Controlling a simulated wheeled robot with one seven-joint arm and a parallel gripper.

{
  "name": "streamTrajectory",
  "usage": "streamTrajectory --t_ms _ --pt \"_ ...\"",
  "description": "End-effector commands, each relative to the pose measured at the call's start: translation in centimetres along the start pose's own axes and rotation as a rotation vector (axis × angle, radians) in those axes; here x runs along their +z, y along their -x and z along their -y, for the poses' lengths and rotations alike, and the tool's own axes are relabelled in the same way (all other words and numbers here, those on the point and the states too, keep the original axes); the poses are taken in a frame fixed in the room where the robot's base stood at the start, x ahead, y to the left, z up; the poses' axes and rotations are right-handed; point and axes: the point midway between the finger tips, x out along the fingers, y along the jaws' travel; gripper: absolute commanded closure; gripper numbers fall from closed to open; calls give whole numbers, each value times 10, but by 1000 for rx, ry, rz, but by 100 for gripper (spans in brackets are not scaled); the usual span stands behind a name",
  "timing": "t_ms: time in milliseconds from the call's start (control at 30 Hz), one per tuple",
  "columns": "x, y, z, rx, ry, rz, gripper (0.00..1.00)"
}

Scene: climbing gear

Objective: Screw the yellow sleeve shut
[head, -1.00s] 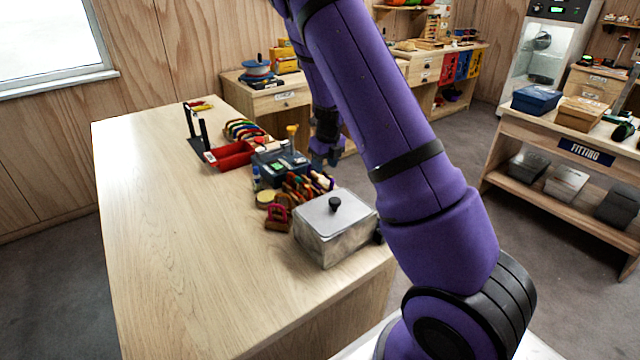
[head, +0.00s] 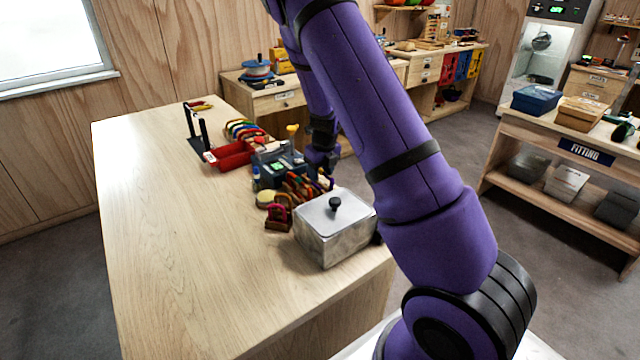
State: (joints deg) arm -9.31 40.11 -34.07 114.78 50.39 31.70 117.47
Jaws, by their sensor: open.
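My gripper (head: 322,167) hangs low over the right edge of the workbench (head: 160,230), just right of a dark blue-grey device with a small lit screen (head: 280,160). It appears open and empty; its fingertips are small and partly hidden. A small yellow piece (head: 292,129) stands upright behind the device, close to my arm; I cannot tell whether it is the yellow sleeve. Several coloured carabiners (head: 300,187) lie in a row in front of the device, near my gripper. No sleeve on them can be made out at this size.
A red tray (head: 232,156), a black stand (head: 195,128) and more coloured carabiners (head: 243,129) are farther back. The bench's left side is clear.

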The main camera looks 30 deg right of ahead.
Motion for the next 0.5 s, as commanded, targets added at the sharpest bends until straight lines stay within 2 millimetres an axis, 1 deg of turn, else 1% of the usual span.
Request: streamTrajectory --t_ms 133,500 --pt "-1 -6 0 0 -2 0 53" --pt "-1 -6 1 0 -1 0 53"
